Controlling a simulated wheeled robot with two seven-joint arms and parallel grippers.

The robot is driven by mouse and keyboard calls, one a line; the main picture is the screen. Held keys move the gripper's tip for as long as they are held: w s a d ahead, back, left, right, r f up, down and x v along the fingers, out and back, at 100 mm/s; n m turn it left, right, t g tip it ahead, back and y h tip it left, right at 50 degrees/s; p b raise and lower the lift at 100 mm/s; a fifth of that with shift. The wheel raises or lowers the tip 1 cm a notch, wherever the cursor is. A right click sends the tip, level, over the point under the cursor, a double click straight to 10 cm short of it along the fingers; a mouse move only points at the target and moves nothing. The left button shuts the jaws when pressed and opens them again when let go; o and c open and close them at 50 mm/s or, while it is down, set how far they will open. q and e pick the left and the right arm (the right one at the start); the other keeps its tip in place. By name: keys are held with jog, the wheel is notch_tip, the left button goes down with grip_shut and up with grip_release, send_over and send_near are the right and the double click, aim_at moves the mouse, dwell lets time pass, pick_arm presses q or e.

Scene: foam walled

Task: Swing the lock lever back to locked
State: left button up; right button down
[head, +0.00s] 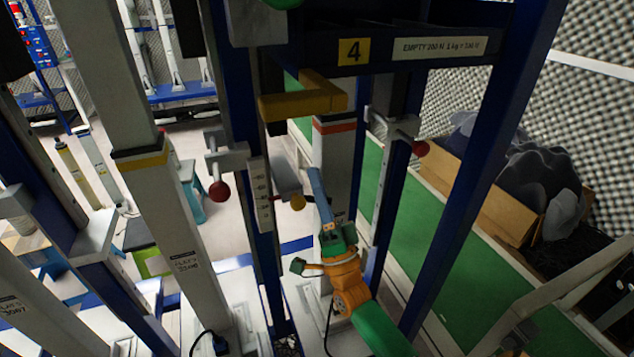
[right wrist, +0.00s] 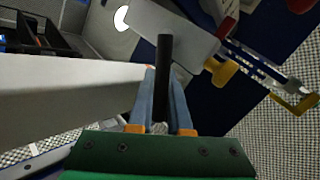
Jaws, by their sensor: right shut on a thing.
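My right gripper (head: 314,178) is raised among the blue posts of the frame, in front of a grey upright. In the right wrist view its two blue fingers (right wrist: 163,100) are shut around a dark straight rod (right wrist: 164,52), which looks like the lock lever's handle. The rod stands out beyond the fingertips, and a light grey plate (right wrist: 178,28) lies behind it. In the head view the fingers hide the rod. A yellow knob (head: 297,202) is just left of the gripper and also shows in the wrist view (right wrist: 222,73). My left gripper is not seen.
Red knobs on grey clamps stand left (head: 219,190) and right (head: 421,148). A yellow bracket (head: 305,102) juts out above the gripper, under a crossbeam with a yellow "4" label (head: 353,51). A cardboard box (head: 503,216) is at right beyond a blue post.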

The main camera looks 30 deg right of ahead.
dwell(0.4)
jog(key=shift+s+a+m+g+h+p, duration=0.1)
jog(key=shift+s+m+g+h, duration=0.3)
jog(key=shift+h, duration=0.75)
jog(key=shift+w+a+m+g+h+p, duration=0.15)
jog(key=shift+m+h, duration=0.45)
jog(key=shift+h, duration=0.6)
jog(key=shift+s+a+m+g+h+p, duration=0.1)
jog(key=shift+s+m+g+h, duration=0.35)
jog(key=shift+h, duration=0.7)
jog(key=shift+w, duration=0.15)
jog(key=c, duration=0.8)
grip_release()
jog(key=shift+c, duration=0.2)
